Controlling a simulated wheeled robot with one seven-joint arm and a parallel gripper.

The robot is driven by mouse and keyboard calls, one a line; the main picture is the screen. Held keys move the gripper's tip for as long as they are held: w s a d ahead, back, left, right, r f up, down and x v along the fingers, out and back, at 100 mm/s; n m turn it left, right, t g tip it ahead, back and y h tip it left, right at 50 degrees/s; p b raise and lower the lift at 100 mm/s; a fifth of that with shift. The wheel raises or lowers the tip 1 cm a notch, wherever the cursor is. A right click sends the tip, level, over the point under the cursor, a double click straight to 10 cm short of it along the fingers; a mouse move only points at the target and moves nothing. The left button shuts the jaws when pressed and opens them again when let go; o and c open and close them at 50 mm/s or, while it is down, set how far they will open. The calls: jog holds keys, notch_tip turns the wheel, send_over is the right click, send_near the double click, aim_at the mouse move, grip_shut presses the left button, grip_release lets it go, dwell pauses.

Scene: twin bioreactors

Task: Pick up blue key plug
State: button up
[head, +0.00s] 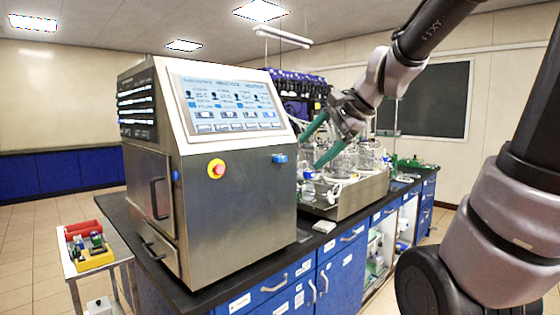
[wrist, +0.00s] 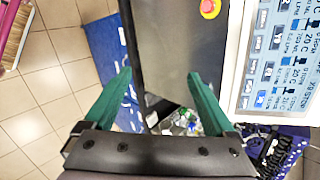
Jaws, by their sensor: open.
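A small blue plug (head: 279,158), which looks like the blue key plug, sits on the steel front panel of the bioreactor cabinet (head: 235,225), below the screen's right corner. My gripper (head: 308,153) is just right of it in the head view, its green fingers pointing down and left, apart and empty. In the wrist view the open gripper (wrist: 158,75) faces the dark front panel (wrist: 175,40); I cannot make out the plug there. I cannot tell the exact distance from fingertips to plug.
A red stop button on a yellow ring (head: 216,169) is on the same panel, left of the plug. A trolley (head: 70,262) with a yellow rack (head: 92,260) stands at left.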

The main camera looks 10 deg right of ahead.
jog(key=w+m+t+y, duration=0.1)
jog(key=w+m+y, duration=0.1)
jog(key=w+m, duration=0.6)
jog(key=m+t, duration=0.3)
jog(key=m, duration=0.5)
send_near(283, 157)
jog(key=shift+h, duration=0.3)
jog(key=x, duration=0.9)
jog(key=shift+s+a+r, duration=0.1)
grip_shut()
